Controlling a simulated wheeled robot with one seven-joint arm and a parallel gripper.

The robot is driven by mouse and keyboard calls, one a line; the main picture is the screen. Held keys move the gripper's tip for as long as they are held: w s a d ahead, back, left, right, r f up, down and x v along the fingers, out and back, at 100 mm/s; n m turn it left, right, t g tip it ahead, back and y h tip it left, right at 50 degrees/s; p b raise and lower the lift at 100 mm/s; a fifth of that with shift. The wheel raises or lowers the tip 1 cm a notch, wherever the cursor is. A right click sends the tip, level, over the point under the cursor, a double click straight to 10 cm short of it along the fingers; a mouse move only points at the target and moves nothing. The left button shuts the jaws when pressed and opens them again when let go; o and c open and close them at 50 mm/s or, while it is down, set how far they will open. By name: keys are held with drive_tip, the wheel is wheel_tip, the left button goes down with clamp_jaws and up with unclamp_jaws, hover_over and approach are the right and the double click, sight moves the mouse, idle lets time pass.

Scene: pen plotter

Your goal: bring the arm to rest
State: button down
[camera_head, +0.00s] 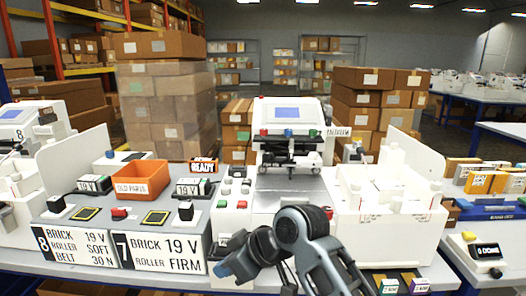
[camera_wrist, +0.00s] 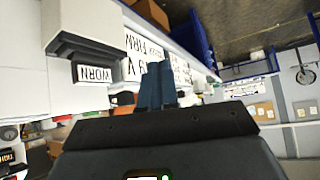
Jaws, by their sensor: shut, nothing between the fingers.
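My gripper (camera_head: 222,270) is in front of the bench, low in the middle of the head view, to the right of the sign reading "7 BRICK ROLLER 19 V FIRM" (camera_head: 160,250). My dark, bent arm comes up from the lower right to it. In the wrist view the two bluish fingers (camera_wrist: 158,84) stand side by side, closed together, with nothing between them. They appear over the white front of the bench with its upside-down labels. I cannot tell how far the fingers are from the bench front.
The plotter machine (camera_head: 291,130) with its screen stands mid-bench. An orange bin (camera_head: 140,178) reading "OLD PARTS" is left of it, and a white box unit (camera_head: 388,225) is right. Small switches and blocks cover the grey panel. Stacked cartons (camera_head: 168,95) stand behind.

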drive_tip(key=s+d+f+m+t, duration=0.5)
drive_tip(key=s+f+m, duration=0.2)
drive_tip(key=s+f, duration=0.4)
drive_tip(key=s+d+f+m+t+h, duration=0.35)
drive_tip(key=s+d, duration=0.55)
drive_tip(key=s, duration=0.3)
drive_tip(key=s+d+r+t+h, duration=0.1)
drive_tip(key=s+d+r, duration=0.4)
drive_tip(key=s, duration=0.2)
drive_tip(key=s+d+r+m+t+h, duration=0.1)
drive_tip(key=s+d+r, duration=0.3)
drive_tip(key=s, duration=0.4)
drive_tip(key=s+d+r+m+t+h, duration=0.1)
drive_tip(key=s+d+r+h, duration=0.1)
drive_tip(key=s+d+r, duration=0.3)
drive_tip(key=shift+s+d+r+h, duration=0.35)
drive_tip(key=shift+s+d, duration=0.15)
drive_tip(key=shift+s, duration=0.7)
